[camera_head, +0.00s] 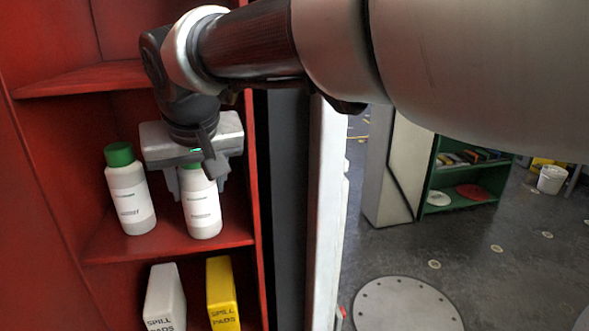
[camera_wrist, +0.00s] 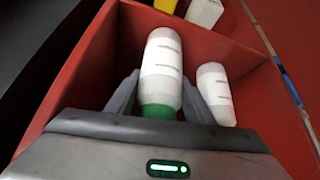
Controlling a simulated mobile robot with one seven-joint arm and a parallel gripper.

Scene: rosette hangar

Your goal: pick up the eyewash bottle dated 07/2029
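Two white bottles stand upright side by side on the middle red shelf: the left bottle (camera_head: 131,205), green-capped, and the right bottle (camera_head: 202,212). The labels are too small to read a date. My gripper (camera_head: 198,188) points down over the right bottle and hides its top. In the wrist view my gripper's fingers (camera_wrist: 160,92) lie on both sides of this bottle (camera_wrist: 161,60), close to its sides, with its green cap between them. I cannot tell whether they press on it. The other bottle (camera_wrist: 215,92) is just outside the right finger.
A white spill-pads box (camera_head: 165,298) and a yellow one (camera_head: 222,295) stand on the shelf below. The red cabinet's side wall (camera_head: 40,200) is close on the left. Another shelf (camera_head: 85,80) is above. Open floor (camera_head: 500,275) lies to the right.

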